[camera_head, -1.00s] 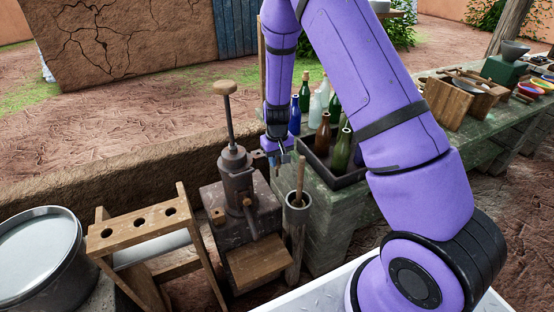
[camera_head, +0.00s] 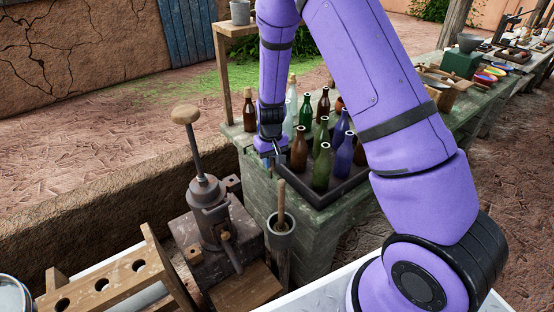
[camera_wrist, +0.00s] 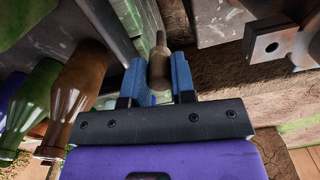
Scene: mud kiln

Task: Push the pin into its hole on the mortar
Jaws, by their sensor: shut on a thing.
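My gripper (camera_head: 273,150) is shut on a slim grey-brown pin (camera_wrist: 159,66), which shows between its blue fingers in the wrist view. In the head view the pin is too small to make out clearly. The dark metal body that I take for the mortar (camera_head: 211,212) stands at lower left of my gripper, with a wooden-knobbed rod rising from it. A square lug with a round hole (camera_wrist: 270,46) shows at upper right in the wrist view, apart from the pin; the lug also shows on the mortar's upper right side (camera_head: 232,184).
A tube with a wooden stick (camera_head: 281,238) stands just below my gripper. Several bottles (camera_head: 322,168) stand in a dark crate on the green bench, close on the right. A wooden rack with holes (camera_head: 105,284) is at lower left. A low mud wall (camera_head: 90,228) runs behind.

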